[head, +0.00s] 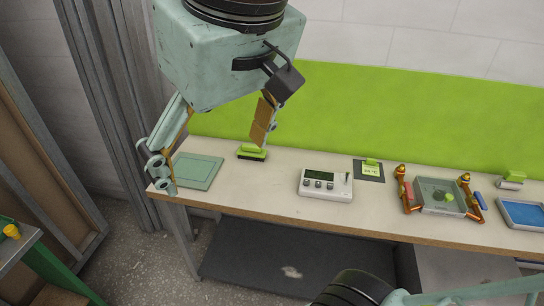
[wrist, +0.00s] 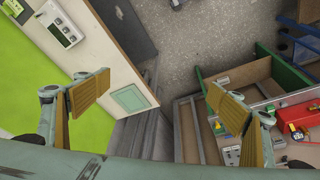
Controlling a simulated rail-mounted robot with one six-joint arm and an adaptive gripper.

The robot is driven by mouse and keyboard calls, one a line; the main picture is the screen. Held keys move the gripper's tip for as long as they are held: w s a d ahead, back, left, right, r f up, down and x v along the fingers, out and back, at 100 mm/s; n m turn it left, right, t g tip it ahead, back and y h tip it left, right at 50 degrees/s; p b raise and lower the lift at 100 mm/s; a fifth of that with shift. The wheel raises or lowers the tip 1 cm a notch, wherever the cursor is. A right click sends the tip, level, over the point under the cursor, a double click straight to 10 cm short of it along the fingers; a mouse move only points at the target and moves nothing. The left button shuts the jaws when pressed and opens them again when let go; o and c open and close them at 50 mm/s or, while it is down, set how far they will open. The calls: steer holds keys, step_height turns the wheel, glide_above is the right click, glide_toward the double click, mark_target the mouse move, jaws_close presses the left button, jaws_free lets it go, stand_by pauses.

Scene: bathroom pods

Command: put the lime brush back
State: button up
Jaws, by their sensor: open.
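A lime brush (head: 252,151) with dark bristles sits on the bench near the lime back panel, between a flat green tray (head: 196,171) and a white device. My gripper (head: 217,145) is open and empty above the left end of the bench in the head view. One finger is left of the green tray and the other is near the brush; I cannot tell the exact height gap. In the wrist view my gripper (wrist: 160,101) is spread wide, with the green tray (wrist: 130,98) below between the fingers. The brush is not visible there, probably hidden by the left finger.
The white device (head: 325,184) stands mid-bench. A dark card with a lime clip (head: 369,170), a clear box between orange handles (head: 440,196), a blue tray (head: 522,213) and another lime-topped item (head: 511,180) lie to the right. A cluttered cart (wrist: 270,115) stands beyond the bench's end.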

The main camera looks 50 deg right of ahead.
steer(key=shift+n, duration=0.3)
steer(key=s, duration=0.1)
steer(key=s+f, duration=0.1)
steer(key=s, duration=0.1)
steer(key=s+a+f, duration=0.1)
steer(key=shift+s, duration=0.15)
stand_by(0.6)
